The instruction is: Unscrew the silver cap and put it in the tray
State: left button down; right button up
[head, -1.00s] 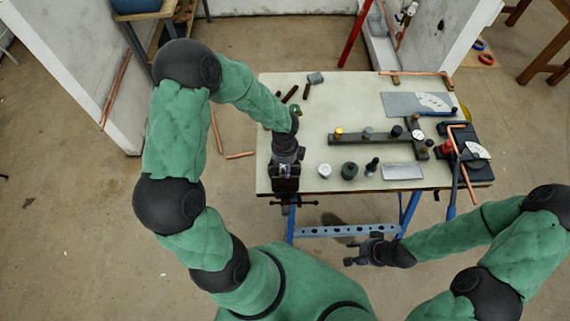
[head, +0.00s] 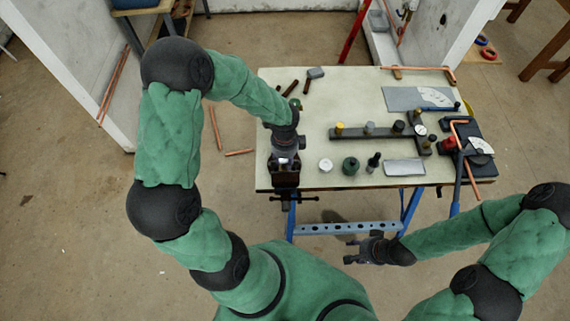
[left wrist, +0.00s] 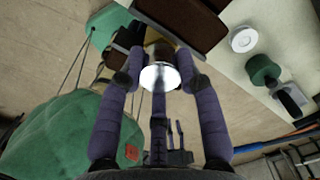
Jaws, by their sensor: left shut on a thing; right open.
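My left gripper (head: 285,178) is over the vise at the table's front left. In the left wrist view its fingers (left wrist: 160,74) are closed around a shiny silver cap (left wrist: 160,78). A brass-coloured part shows just behind the cap, beside the brown vise jaws (left wrist: 185,20); I cannot tell whether cap and part are still joined. The head view hides the cap behind my gripper. A shallow grey tray (head: 404,168) lies at the table's front, right of the vise. My right gripper (head: 362,250) is open and empty, in front of the table and below its edge.
A white disc (head: 325,165), a green jar (head: 351,166) and a dark bottle (head: 374,162) stand between vise and tray. A dark manifold (head: 380,135) with several knobs lies behind them. A pipe bender (head: 460,150) is at the right.

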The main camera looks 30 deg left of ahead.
pick_arm(q)
jog(key=n+b, duration=0.3)
jog(key=n, duration=0.2)
jog(key=shift+w+f, duration=0.1)
jog(key=shift+f, duration=0.05)
jog(key=n+b, duration=0.4)
jog(key=n, duration=0.2)
jog(key=shift+n, duration=0.3)
jog(key=n+b, duration=0.3)
jog(key=n, duration=0.2)
jog(key=shift+n, duration=0.4)
jog(key=n+b, duration=0.2)
jog(key=n, duration=0.4)
jog(key=shift+r, duration=0.25)
jog(key=shift+r+p, duration=1.8)
jog(key=shift+r, duration=0.75)
